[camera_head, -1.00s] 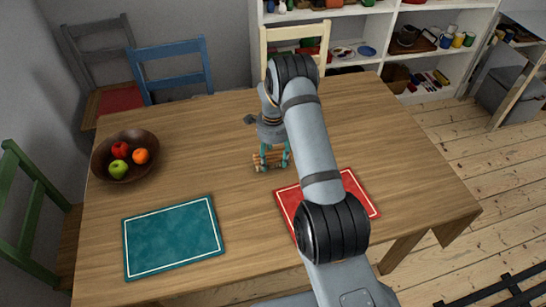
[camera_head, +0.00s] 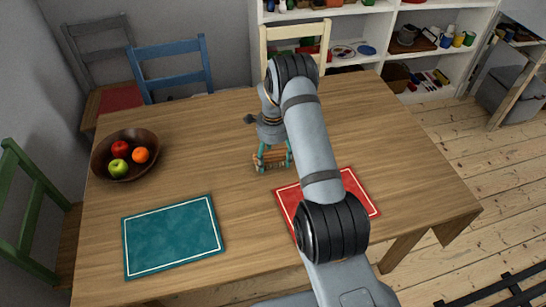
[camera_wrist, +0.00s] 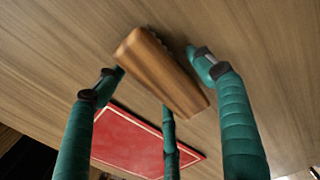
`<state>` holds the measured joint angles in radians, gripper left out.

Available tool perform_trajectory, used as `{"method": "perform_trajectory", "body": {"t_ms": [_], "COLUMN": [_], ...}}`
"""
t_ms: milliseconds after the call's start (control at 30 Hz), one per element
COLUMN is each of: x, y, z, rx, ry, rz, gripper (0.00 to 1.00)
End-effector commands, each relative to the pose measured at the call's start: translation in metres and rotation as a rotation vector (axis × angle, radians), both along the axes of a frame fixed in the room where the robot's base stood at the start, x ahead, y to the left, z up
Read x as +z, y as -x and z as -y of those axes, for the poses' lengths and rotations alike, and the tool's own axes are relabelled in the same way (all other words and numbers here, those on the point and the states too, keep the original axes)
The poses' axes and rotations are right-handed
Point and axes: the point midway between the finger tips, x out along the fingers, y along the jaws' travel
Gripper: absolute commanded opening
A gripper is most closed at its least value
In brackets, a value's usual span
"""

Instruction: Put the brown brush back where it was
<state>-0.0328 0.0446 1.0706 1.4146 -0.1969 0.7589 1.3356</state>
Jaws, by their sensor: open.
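The brown brush (camera_head: 268,161) is at the middle of the wooden table, just behind the red mat (camera_head: 359,188), below my gripper (camera_head: 272,160). In the wrist view the brush (camera_wrist: 165,75) is a brown wooden block with bristles along one edge. My gripper (camera_wrist: 158,80) has teal fingers spread on different sides of the brush; they look open, with gaps to it. The brush appears to lie on the table, partly hidden by the fingers in the head view.
A teal mat (camera_head: 172,238) lies at the front left of the table (camera_head: 200,130). A wooden bowl (camera_head: 101,160) of fruit stands at the left. Chairs stand at the left and back, and a shelf (camera_head: 385,45) stands behind. The table's middle left is clear.

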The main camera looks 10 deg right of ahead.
Motion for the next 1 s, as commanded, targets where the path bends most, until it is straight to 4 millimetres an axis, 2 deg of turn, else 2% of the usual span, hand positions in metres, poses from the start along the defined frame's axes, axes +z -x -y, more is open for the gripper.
{"method": "perform_trajectory", "body": {"t_ms": [167, 500, 700, 1000], "x": [0.010, 0.081, 0.112, 0.123], "y": [-0.001, -0.001, 0.000, 0.000], "z": [0.000, 0.000, 0.000, 0.000], "rx": [-0.001, -0.001, -0.001, 0.001], "ry": [0.000, 0.000, 0.000, 0.000], "rz": [0.004, 0.006, 0.003, 0.000], "gripper": [0.69, 0.69, 0.69, 0.69]}}
